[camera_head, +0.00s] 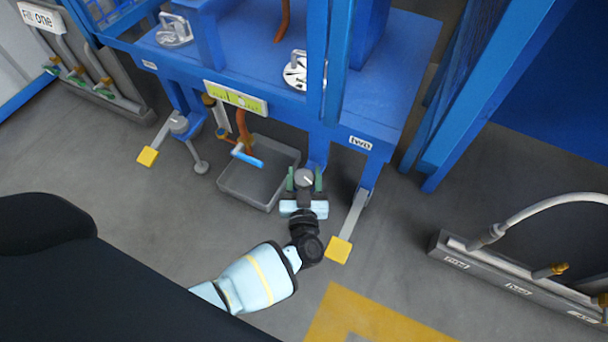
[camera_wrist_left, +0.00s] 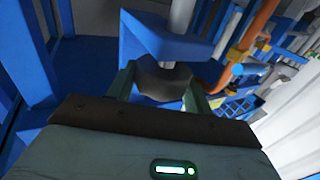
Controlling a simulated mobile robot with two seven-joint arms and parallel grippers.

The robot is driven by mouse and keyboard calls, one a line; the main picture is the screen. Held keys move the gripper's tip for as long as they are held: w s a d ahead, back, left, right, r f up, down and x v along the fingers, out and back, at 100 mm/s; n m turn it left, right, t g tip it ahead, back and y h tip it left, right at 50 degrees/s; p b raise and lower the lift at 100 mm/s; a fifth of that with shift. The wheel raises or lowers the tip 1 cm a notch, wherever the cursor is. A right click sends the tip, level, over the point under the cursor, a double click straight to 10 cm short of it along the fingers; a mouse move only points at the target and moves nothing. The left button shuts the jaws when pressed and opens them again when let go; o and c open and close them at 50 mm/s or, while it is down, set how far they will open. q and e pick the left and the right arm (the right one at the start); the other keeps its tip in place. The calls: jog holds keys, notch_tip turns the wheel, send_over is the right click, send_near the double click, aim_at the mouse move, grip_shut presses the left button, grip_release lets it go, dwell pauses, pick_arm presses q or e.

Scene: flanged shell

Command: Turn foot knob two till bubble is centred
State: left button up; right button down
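Foot knob two (camera_head: 304,178) is a round grey knob with a pale mark on top, at the foot of the blue frame leg near the label "two" (camera_head: 360,142). My left gripper (camera_head: 304,181) has its green fingers on either side of this knob. In the left wrist view the dark knob (camera_wrist_left: 163,82) sits between the two fingers, below a blue bracket and a pale rod. Any small gap between fingers and knob is too fine to tell. The yellow-green level (camera_head: 236,97) is on the frame's front edge; its bubble is too small to read. My right gripper is out of view.
A grey tray (camera_head: 232,187) lies under the frame, below an orange pipe with a blue-handled valve (camera_head: 246,157). A grey rack with a hose (camera_head: 520,279) is at right. Front floor is open.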

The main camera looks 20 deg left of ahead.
pick_arm(q)
jog(key=c, duration=0.5)
jog(key=shift+o, duration=0.2)
jog(key=m+t+h+p, duration=0.1)
jog(key=h+p, duration=0.1)
jog(key=shift+a+r+m+h, duration=0.1)
jog(key=shift+m+h, duration=1)
jog(key=shift+h, duration=0.3)
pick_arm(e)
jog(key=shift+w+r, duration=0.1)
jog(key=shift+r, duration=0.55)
pick_arm(q)
jog(key=o, duration=1)
jog(key=shift+s, duration=0.1)
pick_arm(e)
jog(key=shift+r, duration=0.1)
